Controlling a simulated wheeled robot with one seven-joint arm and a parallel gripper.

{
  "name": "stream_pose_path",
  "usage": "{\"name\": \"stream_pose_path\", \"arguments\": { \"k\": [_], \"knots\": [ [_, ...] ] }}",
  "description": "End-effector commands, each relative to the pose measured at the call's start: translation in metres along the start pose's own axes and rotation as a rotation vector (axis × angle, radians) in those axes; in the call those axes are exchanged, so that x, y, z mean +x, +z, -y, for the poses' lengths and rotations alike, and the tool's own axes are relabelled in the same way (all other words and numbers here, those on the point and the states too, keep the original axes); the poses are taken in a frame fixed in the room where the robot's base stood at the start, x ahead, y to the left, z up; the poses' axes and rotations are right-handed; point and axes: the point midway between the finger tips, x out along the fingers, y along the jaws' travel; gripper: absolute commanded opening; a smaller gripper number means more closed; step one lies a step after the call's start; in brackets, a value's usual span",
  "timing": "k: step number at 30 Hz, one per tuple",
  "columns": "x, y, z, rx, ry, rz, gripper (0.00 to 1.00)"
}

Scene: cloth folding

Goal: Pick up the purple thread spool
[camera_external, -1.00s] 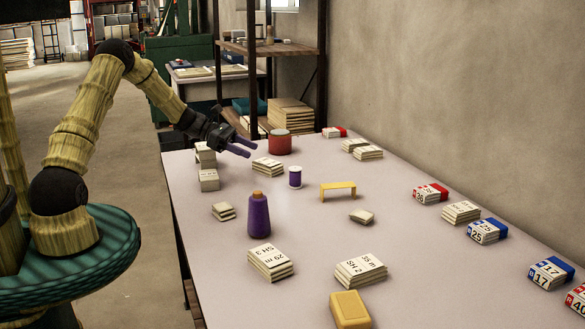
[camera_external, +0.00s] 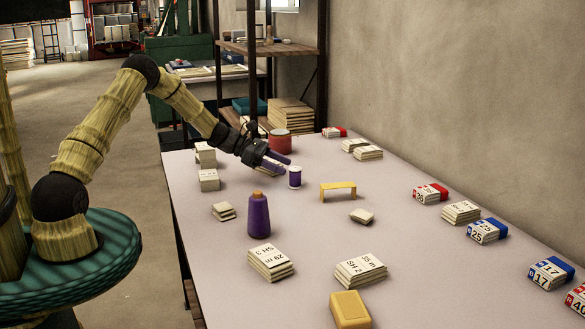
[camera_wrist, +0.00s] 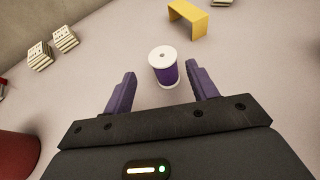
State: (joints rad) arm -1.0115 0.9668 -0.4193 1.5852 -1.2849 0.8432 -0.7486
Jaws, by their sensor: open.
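The purple thread spool (camera_external: 295,178) is a small upright cylinder with white ends, standing on the table. In the wrist view the spool (camera_wrist: 165,70) stands just ahead of and between the two purple fingers. My gripper (camera_external: 277,163) is open and empty, just left of the spool in the external view. In the wrist view my gripper (camera_wrist: 158,88) has its fingers spread wider than the spool.
A red tin (camera_external: 280,142) is behind my gripper. A yellow bridge-shaped block (camera_external: 338,190) is right of the spool. Stacks of folded cloth (camera_external: 271,262) lie around. The table (camera_external: 310,222) between them is clear.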

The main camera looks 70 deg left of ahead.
Motion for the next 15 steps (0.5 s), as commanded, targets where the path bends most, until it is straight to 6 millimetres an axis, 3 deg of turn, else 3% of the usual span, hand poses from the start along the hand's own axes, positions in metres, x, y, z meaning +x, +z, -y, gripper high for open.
{"name": "stream_pose_path", "arguments": {
  "k": [15],
  "knots": [
    [0.052,0.004,0.005,0.001,-0.001,0.000,0.58]
  ]
}}
